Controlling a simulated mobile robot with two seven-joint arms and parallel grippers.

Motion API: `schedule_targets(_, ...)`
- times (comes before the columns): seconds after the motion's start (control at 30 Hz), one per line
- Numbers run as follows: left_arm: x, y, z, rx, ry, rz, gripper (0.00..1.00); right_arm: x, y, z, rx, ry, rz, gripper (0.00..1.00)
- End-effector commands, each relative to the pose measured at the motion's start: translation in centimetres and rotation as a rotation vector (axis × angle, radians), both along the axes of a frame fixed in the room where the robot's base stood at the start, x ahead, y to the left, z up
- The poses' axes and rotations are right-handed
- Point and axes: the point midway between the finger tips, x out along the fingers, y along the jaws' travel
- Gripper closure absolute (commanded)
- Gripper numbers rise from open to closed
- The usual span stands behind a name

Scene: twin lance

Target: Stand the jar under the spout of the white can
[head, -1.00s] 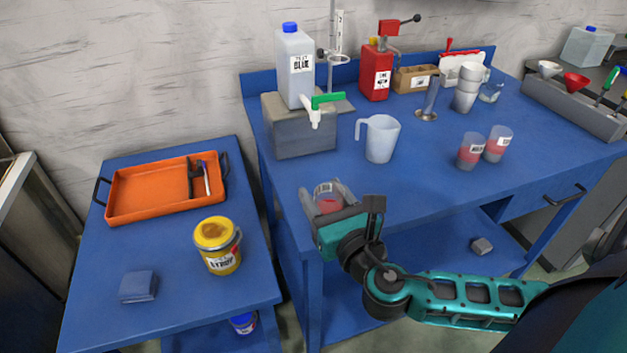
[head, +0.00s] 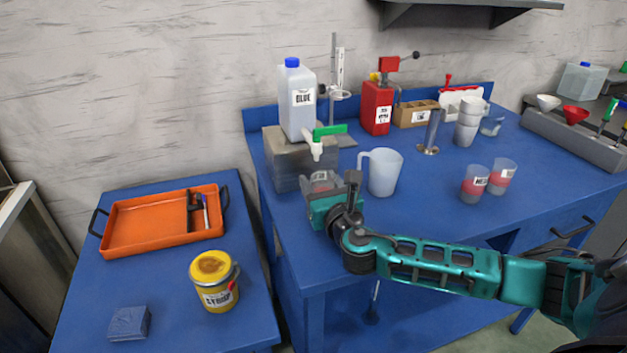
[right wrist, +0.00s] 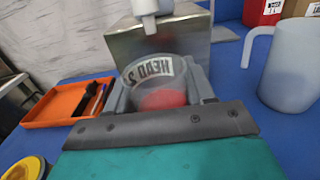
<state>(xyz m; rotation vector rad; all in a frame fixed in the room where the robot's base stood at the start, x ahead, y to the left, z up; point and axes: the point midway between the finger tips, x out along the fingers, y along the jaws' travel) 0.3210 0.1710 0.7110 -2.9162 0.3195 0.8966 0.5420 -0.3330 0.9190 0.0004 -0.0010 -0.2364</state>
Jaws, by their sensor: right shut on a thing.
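The jar (head: 321,178) is clear, with a white label and red contents. In the right wrist view the jar (right wrist: 158,90) stands between the fingers, its label reading HEAD 2. My right gripper (head: 323,187) is shut on it, in front of the grey block. The white can (head: 298,108) with a blue cap and BLUE label stands on that block. Its spout (head: 316,150), with a green handle, hangs above the jar and slightly beyond it in the right wrist view. Whether the jar's base touches the table is hidden. My left gripper is not in view.
The grey block (head: 290,165) is just behind the jar. A translucent jug (head: 384,174) stands close to the right of my right gripper. Two cups with red contents (head: 473,186) are farther right. A lower table at left holds an orange tray (head: 150,246) and a yellow tin (head: 213,283).

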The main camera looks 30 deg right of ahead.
Motion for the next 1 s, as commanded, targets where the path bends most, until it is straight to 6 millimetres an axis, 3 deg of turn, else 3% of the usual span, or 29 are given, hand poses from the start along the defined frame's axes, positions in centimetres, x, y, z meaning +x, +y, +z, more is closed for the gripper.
schedule_targets(0.3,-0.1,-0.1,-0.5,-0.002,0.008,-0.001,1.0,4.4,-1.0,0.1,0.001,-0.002,-0.002,0.8)
schedule_targets(0.4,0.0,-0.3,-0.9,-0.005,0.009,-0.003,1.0,4.1,-1.0,-1.5,0.0,0.004,0.0,0.8)
schedule_targets(0.83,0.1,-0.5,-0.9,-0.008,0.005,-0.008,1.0,4.0,-1.0,-2.0,0.0,0.002,0.0,0.8)
schedule_targets(0.87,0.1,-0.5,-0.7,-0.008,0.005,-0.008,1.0,4.0,-1.0,-1.9,0.0,0.002,0.0,0.44)
schedule_targets(1.0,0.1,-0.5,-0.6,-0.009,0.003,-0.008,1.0,4.0,-1.0,-1.9,0.0,0.002,0.0,0.31)
